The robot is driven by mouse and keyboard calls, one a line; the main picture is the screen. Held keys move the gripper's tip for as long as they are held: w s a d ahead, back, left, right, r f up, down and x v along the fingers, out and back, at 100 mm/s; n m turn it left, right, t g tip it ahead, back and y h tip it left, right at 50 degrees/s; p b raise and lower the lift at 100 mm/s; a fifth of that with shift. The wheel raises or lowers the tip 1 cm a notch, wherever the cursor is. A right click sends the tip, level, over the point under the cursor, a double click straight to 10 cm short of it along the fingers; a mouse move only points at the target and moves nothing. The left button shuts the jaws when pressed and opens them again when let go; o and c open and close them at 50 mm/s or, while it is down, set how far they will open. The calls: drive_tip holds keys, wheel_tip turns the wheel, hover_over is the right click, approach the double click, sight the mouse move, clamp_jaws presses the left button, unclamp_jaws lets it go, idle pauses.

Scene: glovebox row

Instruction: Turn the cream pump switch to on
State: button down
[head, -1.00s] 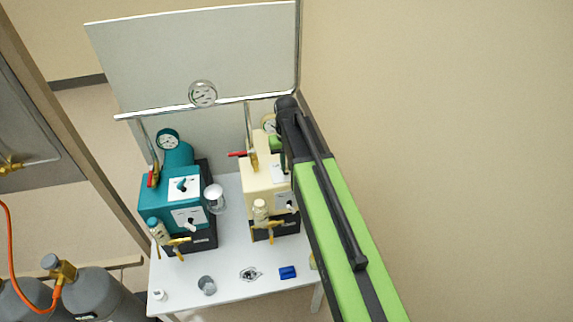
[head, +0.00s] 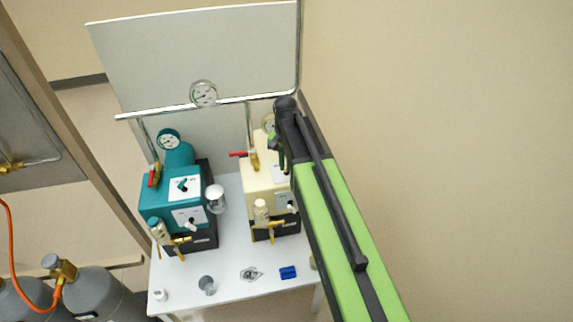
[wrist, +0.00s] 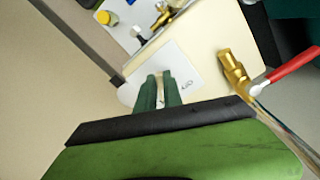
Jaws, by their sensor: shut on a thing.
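The cream pump (head: 257,185) stands on the right of the white table, partly hidden behind my arm in the head view. In the wrist view its cream top (wrist: 205,40) carries a white switch plate (wrist: 182,62) with small dark lettering. My gripper (wrist: 160,77) is over this plate, with its two green fingers close together and pointing onto it. The fingers are shut on the pump switch, which they hide, so its setting cannot be read. In the head view the fingertips are mostly hidden by my arm.
A brass valve (wrist: 232,68) with a red handle (wrist: 292,70) stands close beside the plate. The teal pump (head: 160,212) is to the left on the white table (head: 225,285). A beige wall is at the right.

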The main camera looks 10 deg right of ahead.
drive_tip(key=shift+m, duration=0.4)
drive_tip(key=c, duration=1.5)
unclamp_jaws()
drive_tip(key=shift+r, duration=0.1)
wheel_tip(320, 180, up, 17)
drive_tip(key=p, duration=1.7)
drive_tip(key=shift+r, duration=0.1)
